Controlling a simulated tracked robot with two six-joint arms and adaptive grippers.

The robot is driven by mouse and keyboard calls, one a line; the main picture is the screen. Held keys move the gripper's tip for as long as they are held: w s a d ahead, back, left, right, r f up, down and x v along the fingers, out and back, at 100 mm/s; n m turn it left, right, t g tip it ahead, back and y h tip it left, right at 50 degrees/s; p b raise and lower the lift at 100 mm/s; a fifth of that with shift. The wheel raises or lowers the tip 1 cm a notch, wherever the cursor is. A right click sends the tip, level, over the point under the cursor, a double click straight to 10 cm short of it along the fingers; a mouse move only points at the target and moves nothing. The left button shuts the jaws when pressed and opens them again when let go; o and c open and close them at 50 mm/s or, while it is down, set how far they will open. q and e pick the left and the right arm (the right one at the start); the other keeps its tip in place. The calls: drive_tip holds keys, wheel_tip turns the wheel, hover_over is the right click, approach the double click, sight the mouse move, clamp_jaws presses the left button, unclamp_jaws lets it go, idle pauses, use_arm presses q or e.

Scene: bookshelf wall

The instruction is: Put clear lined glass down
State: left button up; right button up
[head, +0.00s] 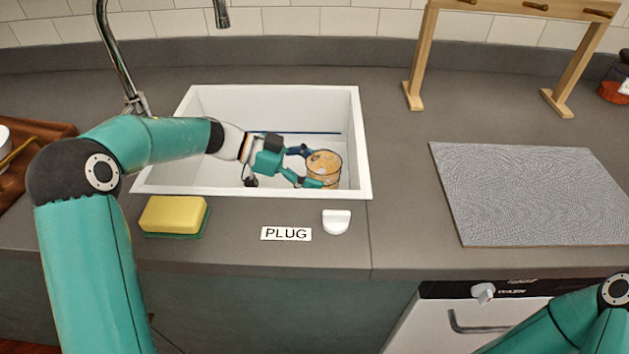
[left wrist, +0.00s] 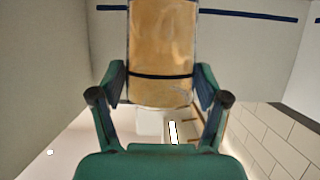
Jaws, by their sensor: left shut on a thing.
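The lined glass (head: 325,170) is in the right part of the white sink (head: 364,150). It looks amber-tinted rather than plainly clear. My left gripper (head: 311,167) reaches into the sink from the left and is shut on the glass's side. In the left wrist view the glass (left wrist: 162,45) stands between the two fingers (left wrist: 164,95), and a dark line rings it. I cannot tell whether its base touches the sink floor. My right gripper is out of view; only part of my right arm shows at the lower right.
A yellow sponge (head: 173,214), a PLUG label (head: 286,233) and a white plug (head: 337,221) lie along the sink's front. A faucet (head: 122,60) stands behind left. A grey mat (head: 535,195) and a wooden rack (head: 417,60) are to the right.

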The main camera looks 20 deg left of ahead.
use_arm(q)
wheel_tip(320, 180, down, 3)
idle(0.3)
drive_tip(key=o, duration=1.4)
drive_tip(key=shift+o, duration=0.2)
drive_tip(key=v, duration=0.7)
drive_tip(key=shift+a+p, duration=0.25)
drive_tip(key=shift+p, duration=0.1)
drive_tip(key=shift+s+r, duration=0.1)
drive_tip(key=shift+r, duration=0.05)
